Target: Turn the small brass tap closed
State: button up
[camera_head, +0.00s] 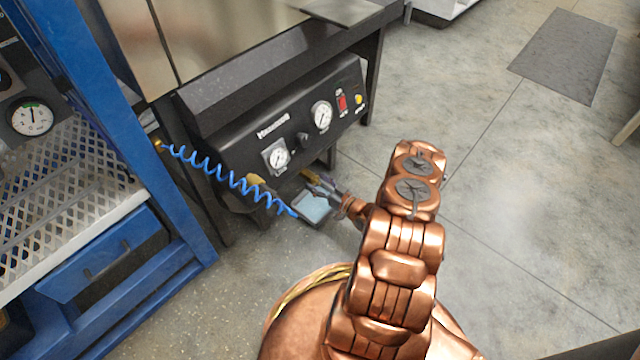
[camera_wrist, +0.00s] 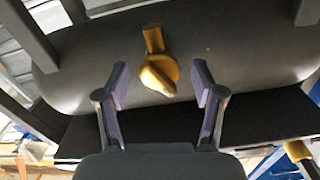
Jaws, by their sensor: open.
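The small brass tap (camera_wrist: 158,62) shows in the wrist view, mounted on a dark grey rounded body (camera_wrist: 235,40). It has a short stem at the top and a wider rounded handle below. My gripper (camera_wrist: 161,85) is open, one finger on each side of the tap's lower end in the picture, with gaps on both sides. I cannot tell how deep the tap sits between the fingers. In the head view my gripper (camera_head: 322,185) is low under the front of the black machine, partly hidden by my arm, and the tap cannot be made out clearly.
The black control panel (camera_head: 290,128) with gauges overhangs my gripper. A blue frame (camera_head: 165,205) stands at left. Another brass-coloured fitting (camera_wrist: 298,151) shows at the wrist view's lower right.

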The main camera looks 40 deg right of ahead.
jog(key=v, duration=1.2)
jog(key=shift+w+d, duration=0.1)
